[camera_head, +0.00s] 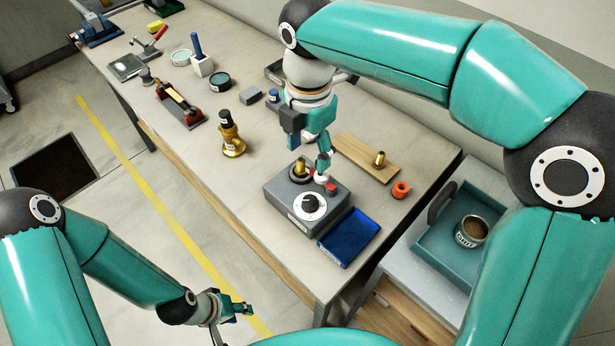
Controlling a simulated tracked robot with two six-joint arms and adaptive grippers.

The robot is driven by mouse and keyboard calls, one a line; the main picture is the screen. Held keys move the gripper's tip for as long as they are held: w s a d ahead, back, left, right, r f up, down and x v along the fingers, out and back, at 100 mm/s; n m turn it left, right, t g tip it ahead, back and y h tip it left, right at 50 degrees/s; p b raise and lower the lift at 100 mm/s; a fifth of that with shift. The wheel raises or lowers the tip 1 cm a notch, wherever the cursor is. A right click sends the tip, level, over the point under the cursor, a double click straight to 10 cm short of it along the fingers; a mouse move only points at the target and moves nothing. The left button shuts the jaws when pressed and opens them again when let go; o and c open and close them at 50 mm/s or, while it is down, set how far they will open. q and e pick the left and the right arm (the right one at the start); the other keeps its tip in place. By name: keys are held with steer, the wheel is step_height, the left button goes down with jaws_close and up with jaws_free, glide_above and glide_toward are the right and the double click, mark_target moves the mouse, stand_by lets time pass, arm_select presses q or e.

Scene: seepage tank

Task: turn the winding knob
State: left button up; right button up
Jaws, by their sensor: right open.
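A grey box (285,212) stands near the front edge of the bench. On its top is a white dial with a black knob (310,203) in its middle, in plain view. A brass fitting (300,169) and a small red part (331,187) are also on top of the box. My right gripper (318,160) hangs down over the back of the box, open, behind the knob and apart from it. Its exact contact with the red part is unclear. My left gripper (238,309) is low over the floor in front of the bench; its finger state is unclear.
A blue tray (349,238) lies right of the box. A wooden board (352,157) with a brass piece and a red ring (401,189) lie behind. A brass valve (231,138) stands to the left. A teal tray (430,250) holds a cup (471,231).

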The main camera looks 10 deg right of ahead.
mark_target(310, 199)
steer(key=f, duration=0.8)
steer(key=f+p, duration=0.1)
steer(key=f, duration=0.7)
steer(key=shift+d+f, duration=0.2)
steer(key=shift+f, duration=0.1)
steer(key=c, duration=1.2)
